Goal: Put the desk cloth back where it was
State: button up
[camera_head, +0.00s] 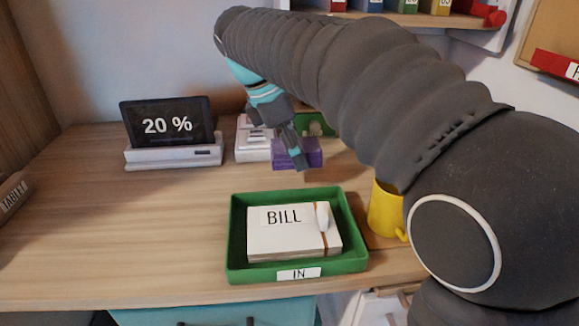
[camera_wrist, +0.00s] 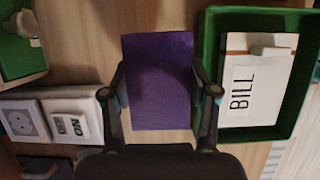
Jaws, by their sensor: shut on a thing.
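A purple folded cloth (camera_head: 312,152), which I take to be the desk cloth, is between the fingers of my gripper (camera_head: 296,158) near the back middle of the desk. In the wrist view the purple cloth (camera_wrist: 160,70) looks like a flat rectangle, with one finger of my gripper (camera_wrist: 158,92) at each side. The gripper is shut on it. The head view does not clearly tell whether the cloth touches the desk.
A green IN tray (camera_head: 238,240) with a BILL packet (camera_head: 275,240) stands in front, beside a yellow mug (camera_head: 384,212). A tablet reading 20 % (camera_head: 168,122) stands on a dock at back left. A white switch box (camera_head: 250,145) is left of the cloth. The desk's left-front is clear.

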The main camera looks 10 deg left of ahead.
aim_at(294, 179)
jog(key=shift+w+a+f, duration=0.75)
jog(key=shift+a, duration=0.2)
jog(key=shift+f+b, duration=0.35)
jog(key=shift+f, duration=1.65)
jog(key=shift+f, duration=0.15)
jog(key=o, duration=1.1)
jog(key=p+v, duration=0.2)
jog(key=v, duration=1)
